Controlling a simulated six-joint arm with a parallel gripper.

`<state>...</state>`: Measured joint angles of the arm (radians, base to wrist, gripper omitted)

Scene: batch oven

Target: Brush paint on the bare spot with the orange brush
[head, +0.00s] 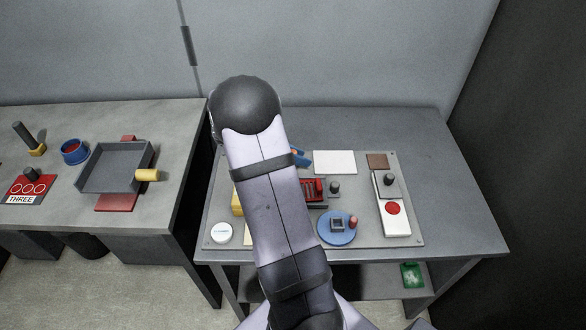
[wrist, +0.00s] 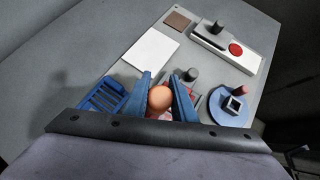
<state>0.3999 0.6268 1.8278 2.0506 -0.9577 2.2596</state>
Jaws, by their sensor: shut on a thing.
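In the wrist view my gripper (wrist: 163,92) has its two blue fingers shut on an orange thing with a rounded end (wrist: 160,98), which looks like the end of the orange brush's handle. The brush's bristles are hidden. A small brown square (wrist: 178,20) lies on the grey board beyond a white panel (wrist: 151,49). In the head view the brown square (head: 377,160) is at the board's back right, and the white panel (head: 334,162) is left of it. I cannot tell for sure which of them is the bare spot. My arm hides the gripper in the head view.
On the board (head: 412,230) stand a white box with a red button (head: 396,224), a blue round dish (head: 337,238), a red block (head: 313,189) and a white disc (head: 221,232). A blue slotted piece (wrist: 103,97) is left of my fingers. A grey tray (head: 117,167) sits on the left table.

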